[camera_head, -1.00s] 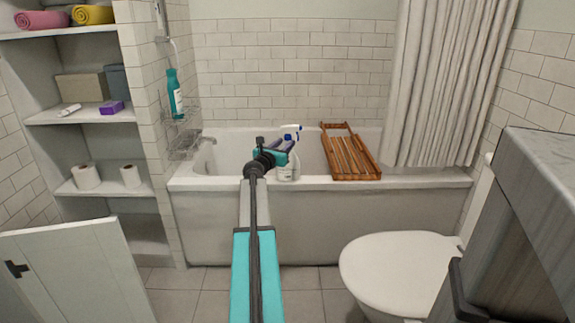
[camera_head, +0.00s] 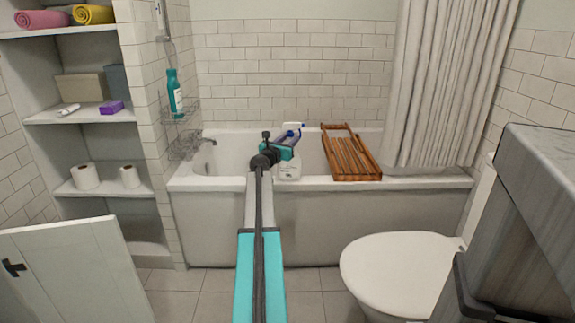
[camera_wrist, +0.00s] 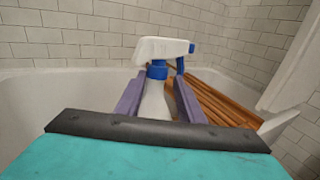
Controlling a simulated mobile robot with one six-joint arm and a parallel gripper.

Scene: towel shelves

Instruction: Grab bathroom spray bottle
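The spray bottle (camera_head: 290,170), white with a blue collar and trigger, stands upright on the near rim of the bathtub in the head view. In the wrist view the spray bottle (camera_wrist: 155,100) shows its white nozzle head pointing right and its blue collar. My gripper (camera_head: 287,141) is at the bottle's upper part. In the wrist view the purple fingers of my gripper (camera_wrist: 158,98) are apart, one on each side of the bottle below the collar. They look open around it, with no clear grip. The bottle's lower body is hidden behind my gripper in the wrist view.
A wooden bath rack (camera_head: 350,158) lies across the tub just right of the bottle. The curtain (camera_head: 445,80) hangs further right. A teal bottle (camera_head: 175,95) stands on a wire rack at left. The toilet (camera_head: 395,265) is front right.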

